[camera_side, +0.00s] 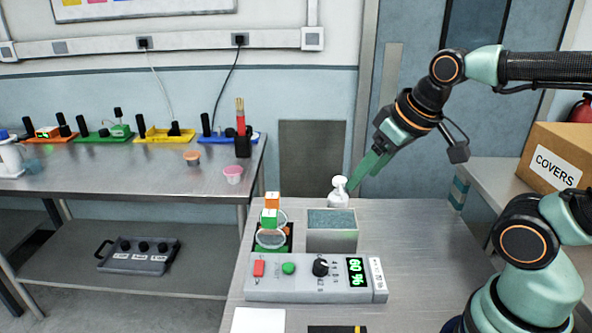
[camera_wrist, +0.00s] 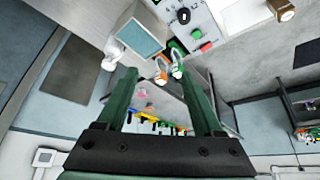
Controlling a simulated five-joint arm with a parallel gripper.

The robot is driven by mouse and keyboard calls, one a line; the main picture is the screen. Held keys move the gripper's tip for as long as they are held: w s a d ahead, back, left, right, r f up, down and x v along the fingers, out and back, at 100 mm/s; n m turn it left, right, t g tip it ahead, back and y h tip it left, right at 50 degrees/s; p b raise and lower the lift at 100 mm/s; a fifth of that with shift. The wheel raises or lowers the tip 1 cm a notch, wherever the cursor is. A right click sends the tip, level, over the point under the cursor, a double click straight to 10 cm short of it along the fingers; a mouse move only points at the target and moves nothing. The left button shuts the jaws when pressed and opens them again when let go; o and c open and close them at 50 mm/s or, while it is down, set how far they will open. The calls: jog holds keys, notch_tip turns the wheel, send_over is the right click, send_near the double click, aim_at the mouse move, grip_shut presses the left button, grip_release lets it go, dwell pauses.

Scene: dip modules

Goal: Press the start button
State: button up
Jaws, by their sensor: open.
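A grey control box (camera_side: 318,290) lies near the front of the metal bench. No label reading "start" is legible. My gripper (camera_side: 355,186) is open and empty, raised behind and to the right of the box, near the back of the bench. In the wrist view my gripper (camera_wrist: 160,66) has its fingers apart with nothing between them. There the green button (camera_wrist: 197,34) and red switch (camera_wrist: 206,47) show beyond the fingertips.
A grey tank (camera_side: 332,238) stands behind the box, with a white bottle (camera_side: 338,190) behind it near my fingers. Left of the tank is a rack (camera_side: 288,240) with orange and green-topped holders. A "COVERS" carton (camera_side: 560,157) stands at right.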

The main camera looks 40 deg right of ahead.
dwell(0.3)
grip_shut()
dwell(1.6)
